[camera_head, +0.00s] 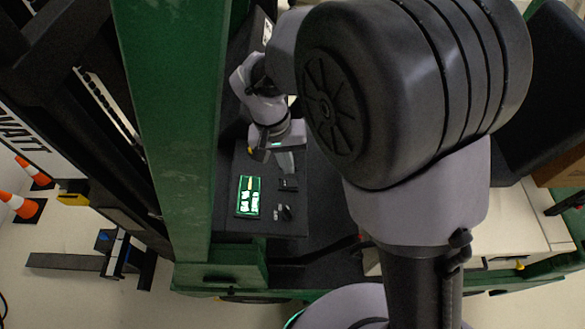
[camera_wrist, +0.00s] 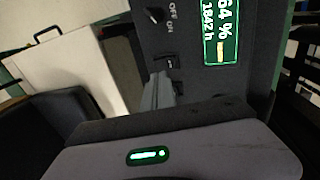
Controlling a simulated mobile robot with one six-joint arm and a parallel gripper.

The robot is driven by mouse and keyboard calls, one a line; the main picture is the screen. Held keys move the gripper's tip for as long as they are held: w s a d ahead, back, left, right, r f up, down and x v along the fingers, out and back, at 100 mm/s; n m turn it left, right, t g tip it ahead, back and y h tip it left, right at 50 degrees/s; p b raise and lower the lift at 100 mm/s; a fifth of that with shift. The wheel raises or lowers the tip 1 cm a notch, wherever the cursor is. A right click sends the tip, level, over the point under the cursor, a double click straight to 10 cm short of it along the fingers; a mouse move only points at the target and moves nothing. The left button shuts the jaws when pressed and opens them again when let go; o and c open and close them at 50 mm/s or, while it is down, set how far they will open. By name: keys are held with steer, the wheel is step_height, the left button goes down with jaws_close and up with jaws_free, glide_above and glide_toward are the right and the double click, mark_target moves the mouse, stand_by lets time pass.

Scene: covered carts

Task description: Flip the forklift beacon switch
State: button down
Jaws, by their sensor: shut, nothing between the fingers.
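The forklift's dark control panel (camera_head: 241,163) faces me in the head view. A small black switch (camera_head: 288,184) sits right of the lit display, and it also shows in the wrist view (camera_wrist: 166,61). Below it in the head view is a key-like knob (camera_head: 283,212); in the wrist view the knob (camera_wrist: 154,15) is beside the words OFF and ON. No beacon label is readable. My gripper (camera_head: 287,173) is shut and empty, its tips (camera_wrist: 160,77) right at the black switch. I cannot tell whether they touch it. The switch's position is unclear.
The green-lit display (camera_head: 249,196) reads 64 % and 1842 h in the wrist view (camera_wrist: 220,32). A green forklift post (camera_head: 170,110) stands left of the panel. A black seat (camera_wrist: 50,125) and a pale surface (camera_wrist: 70,72) lie left in the wrist view.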

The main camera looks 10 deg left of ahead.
mark_target(291, 184)
steer(key=f, duration=0.3)
steer(key=d+f, duration=0.1)
steer(key=f, duration=0.1)
steer(key=shift+w+f, duration=0.1)
steer(key=shift+f, duration=0.15)
steer(key=shift+d+f+b, duration=0.1)
steer(key=shift+f+b, duration=0.25)
steer(key=shift+b, duration=0.2)
steer(key=shift+d+r, duration=0.1)
steer(key=shift+d, duration=0.05)
steer(key=shift+s+a, duration=0.2)
steer(key=shift+a, duration=0.25)
